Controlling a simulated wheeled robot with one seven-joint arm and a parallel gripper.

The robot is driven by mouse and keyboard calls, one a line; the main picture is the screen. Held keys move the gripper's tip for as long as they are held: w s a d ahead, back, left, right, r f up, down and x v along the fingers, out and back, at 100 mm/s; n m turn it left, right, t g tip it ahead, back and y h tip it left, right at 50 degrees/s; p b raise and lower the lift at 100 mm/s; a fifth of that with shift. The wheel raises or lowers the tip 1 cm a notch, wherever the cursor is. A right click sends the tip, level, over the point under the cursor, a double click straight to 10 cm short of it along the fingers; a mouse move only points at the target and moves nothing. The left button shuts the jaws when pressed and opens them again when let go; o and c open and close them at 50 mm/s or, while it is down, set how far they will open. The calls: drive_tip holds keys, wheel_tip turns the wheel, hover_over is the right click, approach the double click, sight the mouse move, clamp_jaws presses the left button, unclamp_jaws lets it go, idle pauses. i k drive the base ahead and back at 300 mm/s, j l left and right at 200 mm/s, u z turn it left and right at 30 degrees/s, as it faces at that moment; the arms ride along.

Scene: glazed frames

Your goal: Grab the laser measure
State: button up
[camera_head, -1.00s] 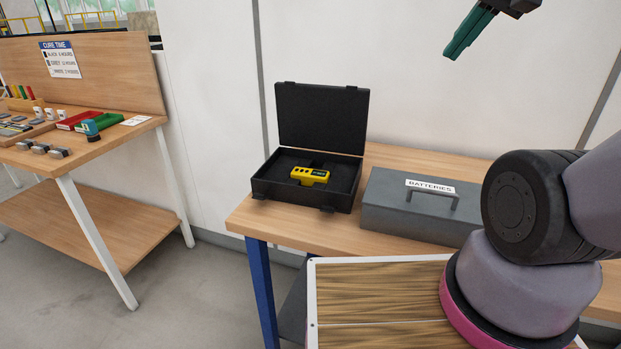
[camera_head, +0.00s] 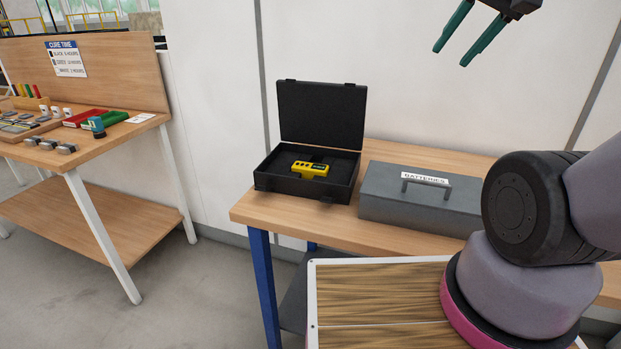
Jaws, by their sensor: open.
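The laser measure (camera_head: 310,170) is yellow with dark buttons and a small dark display. It lies in the dark foam of an open black case (camera_head: 272,183), whose lid (camera_head: 322,115) stands up behind it. The case sits at the left end of a wooden workbench (camera_head: 330,222). My gripper (camera_head: 452,52) is at the top right, high above the bench and well apart from the laser measure. Its two green fingers are spread with nothing between them.
A grey box labelled BATTERIES (camera_head: 418,200), with a handle on top, stands just right of the case. A white wall is behind the bench. At left, another bench (camera_head: 90,150) holds red and green trays and small parts. Floor is clear between the benches.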

sight(308, 169)
drive_tip(key=k+z, duration=0.25)
drive_tip(key=z, duration=0.15)
drive_tip(key=k+l+z, duration=0.15)
drive_tip(key=z, duration=0.25)
drive_tip(key=j+z, duration=0.2)
drive_tip(key=j, duration=0.35)
drive_tip(key=k+j+z, duration=0.15)
drive_tip(key=j, duration=0.4)
drive_tip(key=j+z, duration=0.2)
drive_tip(key=j, duration=0.4)
drive_tip(key=k+j, duration=0.1)
drive_tip(key=j, duration=0.5)
drive_tip(key=k+j, duration=0.1)
drive_tip(key=j, duration=1.1)
drive_tip(key=k+j, duration=0.15)
drive_tip(key=j, duration=0.5)
drive_tip(key=k+j, duration=0.1)
drive_tip(key=j, duration=0.5)
